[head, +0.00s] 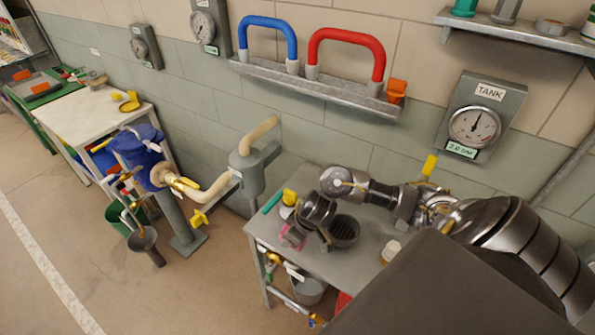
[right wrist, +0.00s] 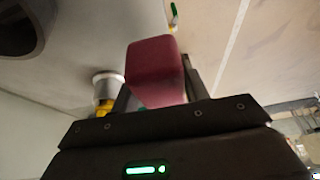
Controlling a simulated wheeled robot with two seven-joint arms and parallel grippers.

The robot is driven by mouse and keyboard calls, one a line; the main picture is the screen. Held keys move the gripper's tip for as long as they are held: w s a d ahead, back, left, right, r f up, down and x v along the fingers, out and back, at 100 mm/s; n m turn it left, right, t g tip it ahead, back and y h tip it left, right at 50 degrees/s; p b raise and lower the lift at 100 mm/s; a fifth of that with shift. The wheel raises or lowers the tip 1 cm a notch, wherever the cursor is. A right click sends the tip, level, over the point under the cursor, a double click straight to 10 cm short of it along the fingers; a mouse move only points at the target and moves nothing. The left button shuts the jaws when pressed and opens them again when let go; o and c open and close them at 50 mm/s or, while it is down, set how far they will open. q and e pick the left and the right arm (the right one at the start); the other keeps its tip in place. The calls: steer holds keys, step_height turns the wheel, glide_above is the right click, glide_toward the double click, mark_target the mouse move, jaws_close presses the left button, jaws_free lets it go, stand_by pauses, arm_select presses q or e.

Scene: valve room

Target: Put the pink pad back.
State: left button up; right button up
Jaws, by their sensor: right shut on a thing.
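The pink pad (head: 290,238) is between the fingers of my right gripper (head: 297,232), which is shut on it near the front left edge of the grey table (head: 375,210). In the right wrist view the pad (right wrist: 154,72) is a dark pink block standing out between the two fingers of my gripper (right wrist: 155,95). My wrist hides much of the pad in the head view, and I cannot tell whether it touches the table. My left gripper is not in view.
A dark ribbed round holder (head: 344,231) stands right beside my right gripper. A yellow object (head: 289,197) and a teal bar (head: 271,203) lie near the table's left edge. A white round item (head: 391,250) is to the right. Pipework stands left of the table.

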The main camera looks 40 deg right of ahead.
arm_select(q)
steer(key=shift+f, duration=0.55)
arm_select(e)
steer(key=shift+w+d+f, duration=0.2)
steer(key=shift+d+f, duration=0.55)
steer(key=shift+f, duration=0.15)
steer(key=shift+d+f+b, duration=0.2)
steer(key=shift+f+b, duration=0.1)
steer(key=shift+b, duration=0.15)
steer(key=shift+d+f+b, duration=0.2)
steer(key=shift+f+b, duration=0.25)
steer(key=shift+f, duration=0.8)
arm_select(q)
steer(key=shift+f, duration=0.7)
arm_select(e)
steer(key=shift+w+f, duration=0.1)
steer(key=shift+f, duration=0.35)
steer(key=shift+f, duration=0.15)
steer(key=o, duration=0.9)
